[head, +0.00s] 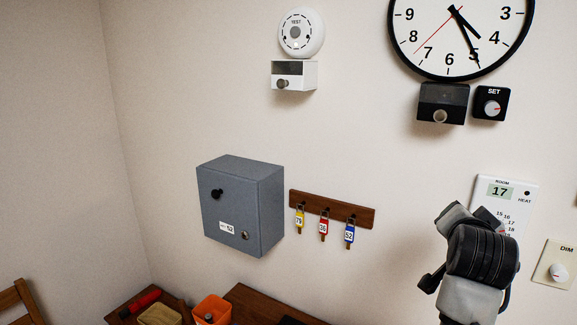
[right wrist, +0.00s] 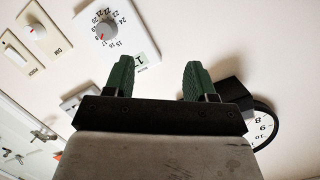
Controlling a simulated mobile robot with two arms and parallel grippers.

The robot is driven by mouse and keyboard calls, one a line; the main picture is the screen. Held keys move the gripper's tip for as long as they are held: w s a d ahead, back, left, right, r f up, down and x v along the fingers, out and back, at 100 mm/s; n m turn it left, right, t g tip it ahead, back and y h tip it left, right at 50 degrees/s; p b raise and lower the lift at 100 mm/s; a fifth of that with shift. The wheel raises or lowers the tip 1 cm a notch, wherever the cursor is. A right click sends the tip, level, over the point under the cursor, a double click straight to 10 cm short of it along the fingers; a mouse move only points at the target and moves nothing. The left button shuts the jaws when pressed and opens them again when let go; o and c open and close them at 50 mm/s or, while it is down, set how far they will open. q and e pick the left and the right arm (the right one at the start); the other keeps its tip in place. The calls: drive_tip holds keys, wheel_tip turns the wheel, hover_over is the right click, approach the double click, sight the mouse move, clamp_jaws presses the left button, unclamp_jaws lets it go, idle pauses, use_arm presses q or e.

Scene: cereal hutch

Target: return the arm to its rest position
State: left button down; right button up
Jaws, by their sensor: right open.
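My right arm (head: 475,265) rises at the lower right of the head view, in front of the wall and over part of the white room thermostat (head: 503,192). In the right wrist view my right gripper (right wrist: 157,78) has its two green fingers well apart, with nothing between them. The thermostat dial (right wrist: 105,30) shows above and left of the fingers there, and I cannot tell the distance to it. In the head view the fingertips are not clear. My left arm and gripper are not in view.
A grey wall box (head: 228,205), a key rack (head: 338,212) with three tagged keys, a clock (head: 458,35) and a DIM knob plate (head: 555,265) are on the wall. Below are a wooden surface (head: 262,305), an orange container (head: 211,311) and a chair (head: 22,300).

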drive_tip(key=s+a+f+n+g+y, duration=0.2)
drive_tip(key=s+a+f+n, duration=0.3)
drive_tip(key=f, duration=0.6)
drive_tip(key=s+f+n+g+y, duration=0.25)
drive_tip(key=s+f, duration=0.45)
drive_tip(key=f, duration=0.5)
drive_tip(key=s+a+f+n+g+y, duration=0.1)
drive_tip(key=s+a+f+n+g, duration=0.1)
drive_tip(key=s+f, duration=0.35)
drive_tip(key=s+a+f+n+g+y, duration=0.1)
drive_tip(key=s+a+f+n+g, duration=0.1)
drive_tip(key=s, duration=0.6)
drive_tip(key=s+a+f+n+g, duration=0.2)
drive_tip(key=s+a+f+n, duration=0.15)
drive_tip(key=s, duration=0.25)
wheel_tip(320, 180, down, 35)
drive_tip(key=s+d+b, duration=0.1)
drive_tip(key=b, duration=0.6)
drive_tip(key=s+d+f+g+b, duration=0.2)
drive_tip(key=s+f+b, duration=0.3)
drive_tip(key=s+f, duration=1.1)
wheel_tip(320, 180, down, 4)
drive_tip(key=shift+d+r, duration=0.2)
drive_tip(key=shift+d, duration=0.2)
